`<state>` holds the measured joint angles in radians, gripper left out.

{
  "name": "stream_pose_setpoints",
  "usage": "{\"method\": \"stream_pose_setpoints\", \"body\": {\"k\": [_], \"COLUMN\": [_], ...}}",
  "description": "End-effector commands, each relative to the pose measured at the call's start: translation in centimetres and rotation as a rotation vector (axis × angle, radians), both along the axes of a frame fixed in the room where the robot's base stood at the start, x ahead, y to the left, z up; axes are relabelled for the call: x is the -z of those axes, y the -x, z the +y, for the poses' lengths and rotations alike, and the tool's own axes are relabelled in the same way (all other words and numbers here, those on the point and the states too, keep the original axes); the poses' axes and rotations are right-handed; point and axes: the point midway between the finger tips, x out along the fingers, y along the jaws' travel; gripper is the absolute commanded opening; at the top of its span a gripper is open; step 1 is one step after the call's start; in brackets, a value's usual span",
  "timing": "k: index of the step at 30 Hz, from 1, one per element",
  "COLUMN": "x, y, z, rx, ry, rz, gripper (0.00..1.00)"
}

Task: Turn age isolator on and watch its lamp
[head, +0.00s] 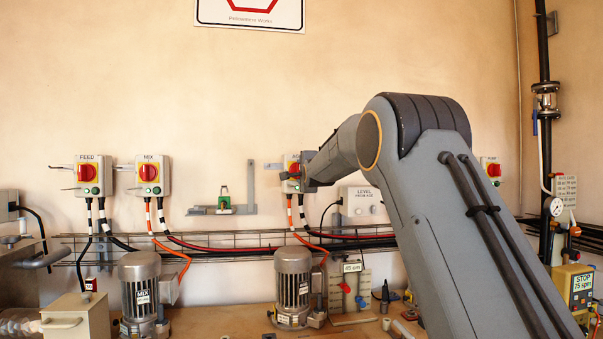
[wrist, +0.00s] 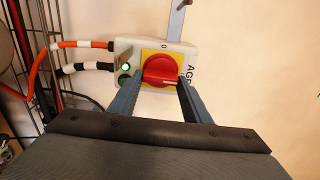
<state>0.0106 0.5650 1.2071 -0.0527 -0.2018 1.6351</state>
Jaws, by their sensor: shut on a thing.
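The age isolator (head: 293,157) is a pale wall box, partly hidden by my gripper in the head view. In the wrist view its box (wrist: 186,52) shows sideways, lettering partly covered. Its red rotary knob (wrist: 160,70) sits on a yellow plate. My gripper (wrist: 160,88) is shut on the knob, a finger at each side. The knob's white mark points right in the wrist view, towards the lettering, away from the 0 at the plate's upper edge. A small lamp (wrist: 126,67) on the box glows bright whitish green; a dark green round part (wrist: 125,79) is beside it.
Similar FEED (head: 88,173) and MIX (head: 149,174) isolators hang to the left. A LEVEL box (head: 362,199) is just right of my gripper. A wire cable tray (head: 230,243) runs below, above motors (head: 293,285) on the bench. Orange and black cables leave the age box.

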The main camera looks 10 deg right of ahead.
Motion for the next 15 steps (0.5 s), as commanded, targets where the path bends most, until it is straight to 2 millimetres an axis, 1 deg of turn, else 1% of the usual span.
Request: {"method": "stream_pose_setpoints", "body": {"k": [10, 11, 12, 14, 15], "x": [0.14, 0.14, 0.14, 0.13, 0.12], "y": [-0.01, -0.01, -0.01, -0.01, -0.01], "z": [-0.02, -0.02, -0.02, -0.02, -0.01], "rx": [0.0, 0.0, 0.0, 0.0, 0.0], "ry": [-0.005, -0.005, -0.005, -0.004, -0.004], "rz": [0.002, 0.002, 0.002, 0.002, 0.002], "gripper": [0.21, 0.45, 0.52, 0.62, 0.62]}}
